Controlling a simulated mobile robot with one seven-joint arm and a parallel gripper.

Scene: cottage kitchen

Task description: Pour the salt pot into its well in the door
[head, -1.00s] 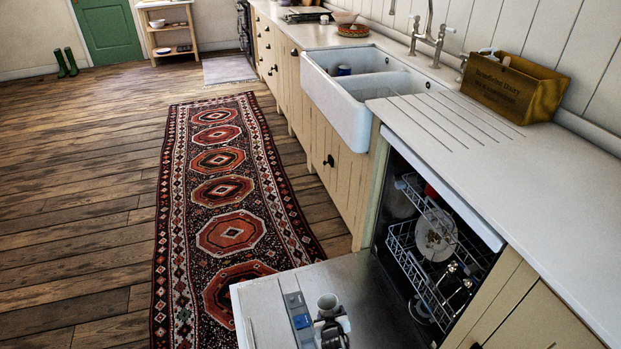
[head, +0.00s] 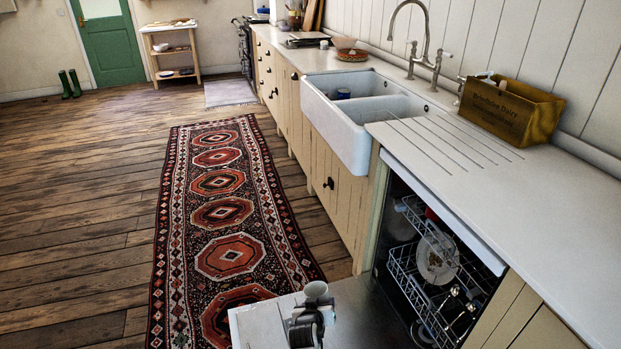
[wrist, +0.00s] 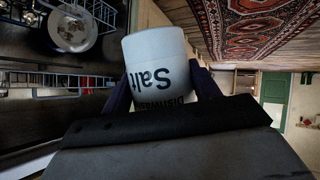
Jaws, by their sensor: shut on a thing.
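The salt pot (head: 316,291) is a pale grey-white cup, held roughly upright above the open dishwasher door (head: 258,322) in the head view. In the wrist view the pot (wrist: 157,60) shows dark "Salt" lettering, inverted in that rolled picture. My gripper (head: 308,318) is shut on the pot, with a dark finger on each side of it in the wrist view. The salt well in the door cannot be made out; my gripper and the bottom picture edge hide much of the door. The pot's contents are not visible.
The dishwasher's racks (head: 438,275) hold a plate and other dishes, right of the pot. The worktop (head: 540,200) runs above, with a yellow-brown box (head: 510,110) and a white double sink (head: 365,110). A patterned rug (head: 225,215) lies on the floor left of the door.

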